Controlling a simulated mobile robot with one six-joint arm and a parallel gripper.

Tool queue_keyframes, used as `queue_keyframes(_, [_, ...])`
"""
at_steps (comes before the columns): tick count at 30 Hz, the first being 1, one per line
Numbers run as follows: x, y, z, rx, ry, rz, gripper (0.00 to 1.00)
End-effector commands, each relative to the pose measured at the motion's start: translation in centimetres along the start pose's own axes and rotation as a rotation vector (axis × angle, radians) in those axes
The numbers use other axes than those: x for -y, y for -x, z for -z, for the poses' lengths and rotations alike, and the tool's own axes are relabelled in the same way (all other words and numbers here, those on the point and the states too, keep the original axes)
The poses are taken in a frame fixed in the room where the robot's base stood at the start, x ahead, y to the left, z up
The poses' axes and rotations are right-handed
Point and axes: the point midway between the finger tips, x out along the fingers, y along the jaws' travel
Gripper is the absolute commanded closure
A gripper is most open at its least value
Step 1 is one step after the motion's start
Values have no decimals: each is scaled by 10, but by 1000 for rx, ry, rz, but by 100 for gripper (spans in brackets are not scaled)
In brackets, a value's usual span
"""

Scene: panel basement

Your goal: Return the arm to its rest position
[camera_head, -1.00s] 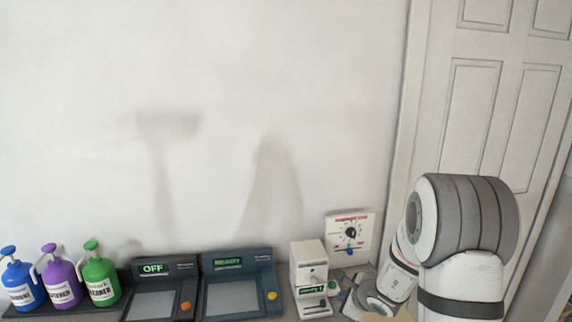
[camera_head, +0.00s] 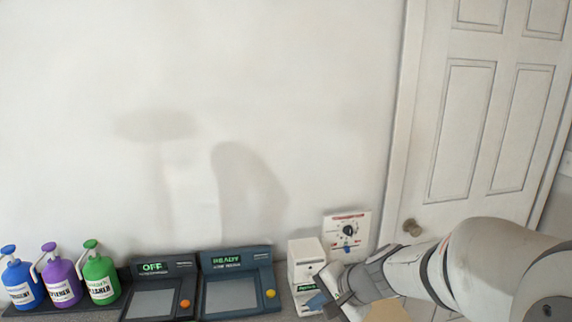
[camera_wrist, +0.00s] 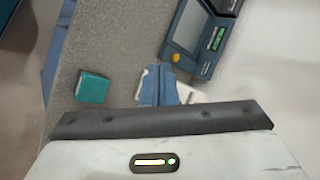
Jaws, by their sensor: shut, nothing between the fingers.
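My arm reaches in from the lower right of the head view, in front of the door. My gripper (camera_head: 318,300) has blue fingers and is at the lower edge, beside a small white dispenser-like device (camera_head: 306,262) and partly in front of it. In the wrist view the blue fingers of my gripper (camera_wrist: 158,85) are together with nothing between them. They are above the grey speckled counter (camera_wrist: 112,45).
Blue, purple and green pump bottles (camera_head: 101,278) stand at the left. Two dark consoles (camera_head: 232,292) stand beside them, reading OFF and READY. A white dial panel (camera_head: 347,236) is on the wall. A teal block (camera_wrist: 93,87) lies on the counter. The door (camera_head: 465,130) is behind my arm.

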Motion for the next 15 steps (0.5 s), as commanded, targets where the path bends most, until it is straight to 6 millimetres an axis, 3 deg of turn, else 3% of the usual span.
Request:
queue_keyframes(3, [-18, 31, -33, 16, 233, -110, 100])
queue_keyframes(6, [-40, 57, -51, 13, 413, -226, 100])
queue_keyframes(15, [-95, 118, -64, -48, 752, -526, 100])
